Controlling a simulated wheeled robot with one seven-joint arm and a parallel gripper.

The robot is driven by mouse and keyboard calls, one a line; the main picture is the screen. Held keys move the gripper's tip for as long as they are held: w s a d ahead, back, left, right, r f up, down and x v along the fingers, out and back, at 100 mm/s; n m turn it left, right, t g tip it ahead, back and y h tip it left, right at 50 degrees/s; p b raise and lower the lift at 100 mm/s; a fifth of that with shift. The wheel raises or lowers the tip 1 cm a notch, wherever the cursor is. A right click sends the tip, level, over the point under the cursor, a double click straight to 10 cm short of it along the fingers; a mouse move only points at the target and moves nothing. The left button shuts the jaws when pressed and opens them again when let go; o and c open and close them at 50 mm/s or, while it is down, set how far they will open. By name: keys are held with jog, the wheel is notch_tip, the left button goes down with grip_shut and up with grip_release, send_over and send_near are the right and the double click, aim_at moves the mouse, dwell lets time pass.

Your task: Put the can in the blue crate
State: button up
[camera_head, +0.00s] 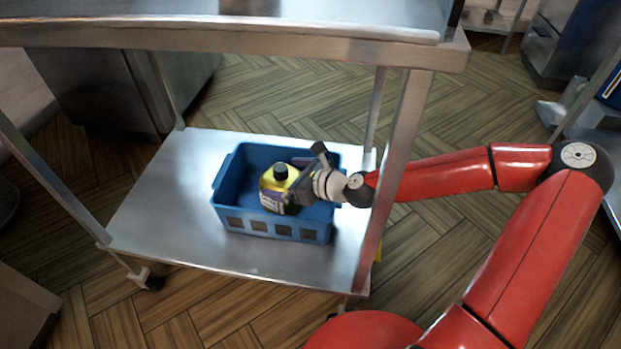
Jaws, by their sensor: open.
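The blue crate (222,182) stands on the lower shelf of a steel table. My gripper (300,182) is open, over the inside of the crate, reaching in from the right. A bottle (277,188) with a dark cap and a yellow and dark label stands upright inside the crate, just left of my gripper; I cannot tell whether they touch. A small purple thing (300,161) shows behind my gripper at the crate's far side, mostly hidden. I cannot tell whether it is the can; no can shows clearly.
The steel tabletop (230,33) overhangs the shelf. A table leg (398,165) stands close beside my arm. The lower shelf (165,215) is bare left of the crate. Steel cabinets stand at the back left.

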jog(key=p+v, duration=0.1)
jog(key=v, duration=0.9)
jog(key=shift+p, duration=0.4)
